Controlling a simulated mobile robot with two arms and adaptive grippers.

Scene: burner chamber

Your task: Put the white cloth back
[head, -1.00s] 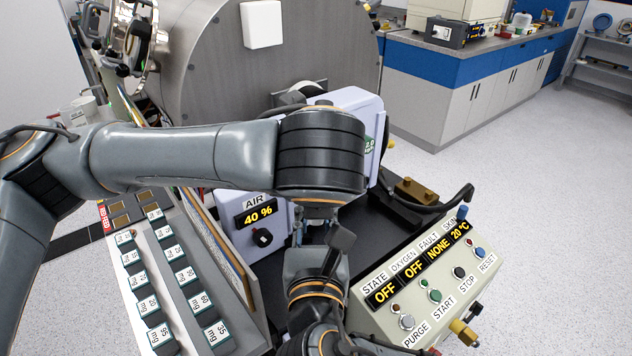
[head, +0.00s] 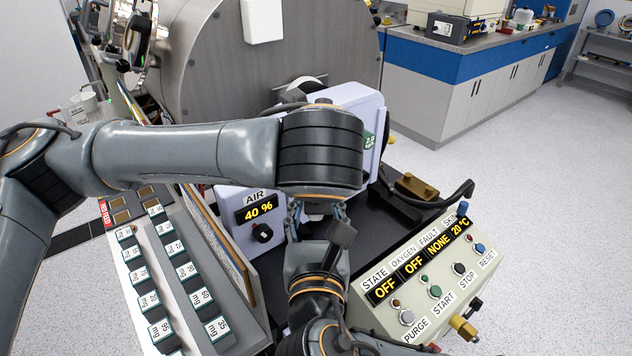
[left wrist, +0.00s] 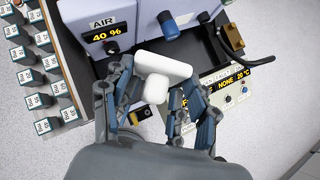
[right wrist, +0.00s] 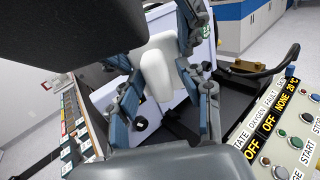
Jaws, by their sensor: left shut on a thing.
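The white cloth shows as a folded, roughly T-shaped white piece in the left wrist view (left wrist: 163,66) and the right wrist view (right wrist: 158,68). My left gripper (left wrist: 160,98) is shut on it and holds it above the dark bench top. My right gripper (right wrist: 165,100) is just below, with its fingers spread and the cloth's lower part in front of and between them. I cannot tell whether they touch it. In the head view, my left wrist hides the left fingers and most of the cloth. My right gripper (head: 316,218) shows just under that wrist.
The lilac AIR box (head: 228,208) stands close behind the grippers. The control panel (head: 385,318) is at the right, the rack of labelled mg blocks (head: 196,318) at the left. A large metal chamber (head: 260,60) rises behind. A black hose (head: 450,200) curves beside a brass block (head: 417,187).

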